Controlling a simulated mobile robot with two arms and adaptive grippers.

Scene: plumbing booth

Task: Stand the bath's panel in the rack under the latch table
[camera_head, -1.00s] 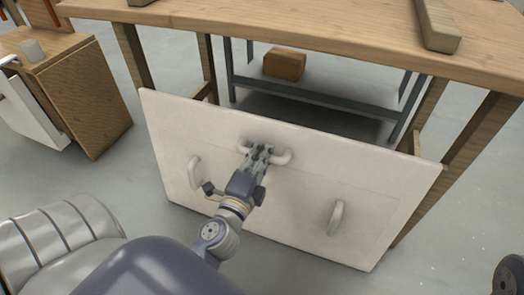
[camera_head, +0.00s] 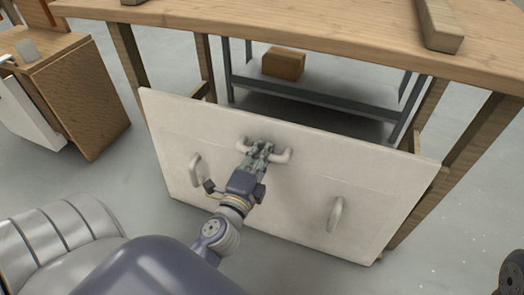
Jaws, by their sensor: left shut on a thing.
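The bath's panel (camera_head: 300,215) is a wide, off-white board with three handles, held in front of the wooden table (camera_head: 330,40). My left gripper (camera_head: 262,150) is shut on its upper middle handle (camera_head: 282,157). The left handle (camera_head: 195,170) and the right handle (camera_head: 335,215) are free. Under the table stands a dark grey metal rack (camera_head: 300,100), partly hidden behind the panel's top edge. Whether the panel touches the floor or the rack I cannot tell. My right gripper is not in view.
A small brown box (camera_head: 284,64) lies under the table, behind the rack's front bar. Table legs (camera_head: 465,150) stand near the panel's ends. A wooden cabinet (camera_head: 75,95) with an open white door stands at the left. Wooden blocks lie on the tabletop.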

